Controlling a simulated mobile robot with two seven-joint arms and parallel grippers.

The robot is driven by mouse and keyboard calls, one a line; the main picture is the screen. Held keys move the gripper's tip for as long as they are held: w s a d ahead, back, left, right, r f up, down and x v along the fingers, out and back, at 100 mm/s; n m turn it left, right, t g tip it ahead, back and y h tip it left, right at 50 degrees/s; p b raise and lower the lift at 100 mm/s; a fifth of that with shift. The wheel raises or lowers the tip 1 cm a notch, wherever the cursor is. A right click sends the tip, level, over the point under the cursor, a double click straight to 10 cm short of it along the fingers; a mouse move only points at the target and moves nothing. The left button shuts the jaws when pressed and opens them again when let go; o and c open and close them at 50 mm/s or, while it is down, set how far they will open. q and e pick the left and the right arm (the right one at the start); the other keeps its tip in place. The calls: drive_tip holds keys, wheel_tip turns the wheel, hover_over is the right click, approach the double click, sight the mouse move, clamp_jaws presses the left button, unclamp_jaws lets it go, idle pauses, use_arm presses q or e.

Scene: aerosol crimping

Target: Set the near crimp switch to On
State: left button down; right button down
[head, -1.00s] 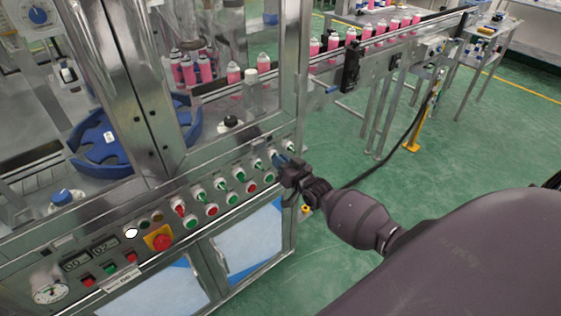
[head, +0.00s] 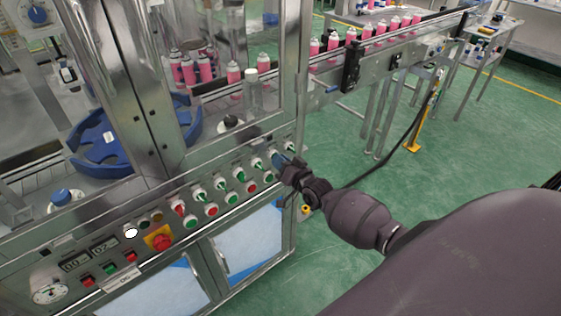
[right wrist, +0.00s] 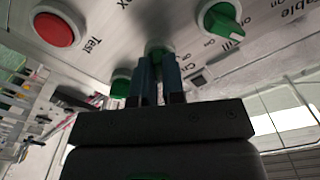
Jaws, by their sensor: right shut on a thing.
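The machine's front control panel (head: 120,242) carries a slanted row of rotary switches, most of them green. My right gripper (head: 279,160) is at the right end of this row, with its blue fingers at a switch there. In the right wrist view the fingers (right wrist: 157,75) are closed around a green knob (right wrist: 158,46), which they mostly hide. My left gripper is not in view.
A red button (right wrist: 55,28) marked Test is at the upper left of the right wrist view. A red emergency button (head: 162,242) on yellow is lower on the panel. A conveyor (head: 400,40) with pink cans runs behind. Green floor is open at right.

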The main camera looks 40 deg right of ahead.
drive_tip(key=c, duration=1.2)
unclamp_jaws()
drive_tip(key=shift+s, duration=0.1)
drive_tip(key=s, duration=0.7)
drive_tip(key=s+d, duration=0.1)
drive_tip(key=s, duration=0.2)
drive_tip(key=shift+s, duration=0.35)
drive_tip(key=shift+a+f, duration=0.1)
drive_tip(key=s+a+f+n+g, duration=0.2)
drive_tip(key=s+a, duration=0.1)
drive_tip(key=s, duration=0.3)
drive_tip(key=s+a+f+n+g+h, duration=0.1)
drive_tip(key=s+a+f+n+g, duration=0.1)
drive_tip(key=s+a, duration=0.2)
drive_tip(key=s+a+f+n+g, duration=0.2)
drive_tip(key=s+a, duration=0.2)
drive_tip(key=s, duration=0.4)
drive_tip(key=shift+s+a+f+h, duration=0.15)
drive_tip(key=shift+f+h, duration=0.15)
drive_tip(key=shift+h, duration=0.1)
